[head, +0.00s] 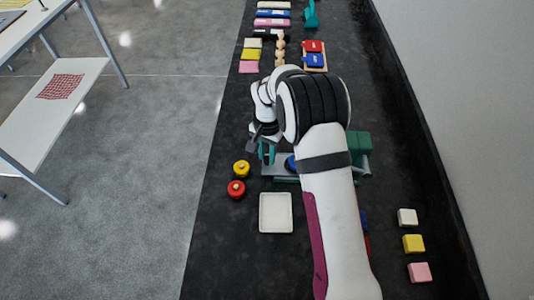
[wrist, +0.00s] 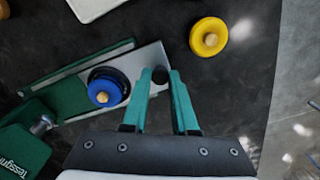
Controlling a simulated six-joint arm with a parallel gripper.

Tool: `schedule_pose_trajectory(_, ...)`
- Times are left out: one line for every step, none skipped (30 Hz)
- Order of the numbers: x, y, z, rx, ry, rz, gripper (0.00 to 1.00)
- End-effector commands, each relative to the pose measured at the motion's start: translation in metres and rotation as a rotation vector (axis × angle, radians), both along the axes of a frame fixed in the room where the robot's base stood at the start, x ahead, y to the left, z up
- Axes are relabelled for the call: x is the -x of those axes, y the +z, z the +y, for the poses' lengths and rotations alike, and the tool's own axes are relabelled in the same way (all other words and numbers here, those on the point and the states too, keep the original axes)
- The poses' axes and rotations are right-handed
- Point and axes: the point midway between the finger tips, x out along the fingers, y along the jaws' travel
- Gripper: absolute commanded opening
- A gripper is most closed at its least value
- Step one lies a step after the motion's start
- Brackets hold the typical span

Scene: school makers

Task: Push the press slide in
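The green press (head: 359,145) stands on the dark bench, partly hidden behind my arm. Its grey slide (head: 275,170) sticks out to the left; it also shows in the wrist view (wrist: 143,62). A blue round piece with a wooden peg (wrist: 104,90) sits in a dark ring on the slide. A small black knob (wrist: 159,74) stands at the slide's outer end. My gripper (head: 266,150) is at that end. In the wrist view its teal fingers (wrist: 160,77) stand on both sides of the knob and appear closed on it.
A yellow round piece (head: 241,169) and a red one (head: 236,189) lie left of the slide. A white tray (head: 276,213) lies nearer. White, yellow and pink blocks (head: 413,243) lie at the right. The wall (head: 440,70) bounds the bench on the right.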

Motion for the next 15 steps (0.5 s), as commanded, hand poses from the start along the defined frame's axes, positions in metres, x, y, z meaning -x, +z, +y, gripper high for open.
schedule_pose_trajectory(0.0000, 0.0002, 0.0000, 0.000, 0.000, 0.000, 0.06)
schedule_pose_trajectory(0.0000, 0.0002, 0.0000, 0.000, 0.000, 0.000, 0.01)
schedule_pose_trajectory(0.0000, 0.0002, 0.0000, 0.000, 0.000, 0.000, 0.00)
schedule_pose_trajectory(0.0000, 0.0002, 0.0000, 0.000, 0.000, 0.000, 0.00)
schedule_pose_trajectory(0.0000, 0.0003, 0.0000, 0.000, 0.000, 0.000, 0.00)
schedule_pose_trajectory(0.0000, 0.0003, 0.0000, 0.000, 0.000, 0.000, 0.00)
schedule_pose_trajectory(0.0000, 0.0003, 0.0000, 0.000, 0.000, 0.000, 0.00)
schedule_pose_trajectory(0.0000, 0.0003, 0.0000, 0.000, 0.000, 0.000, 0.00)
schedule_pose_trajectory(0.0000, 0.0004, 0.0000, 0.000, 0.000, 0.000, 0.00)
schedule_pose_trajectory(0.0000, 0.0004, 0.0000, 0.000, 0.000, 0.000, 0.00)
schedule_pose_trajectory(0.0000, 0.0004, 0.0000, 0.000, 0.000, 0.000, 0.00)
schedule_pose_trajectory(0.0000, 0.0004, 0.0000, 0.000, 0.000, 0.000, 0.00)
schedule_pose_trajectory(0.0000, 0.0005, 0.0000, 0.000, 0.000, 0.000, 0.00)
schedule_pose_trajectory(0.0000, 0.0005, 0.0000, 0.000, 0.000, 0.000, 0.00)
schedule_pose_trajectory(0.0000, 0.0005, 0.0000, 0.000, 0.000, 0.000, 0.00)
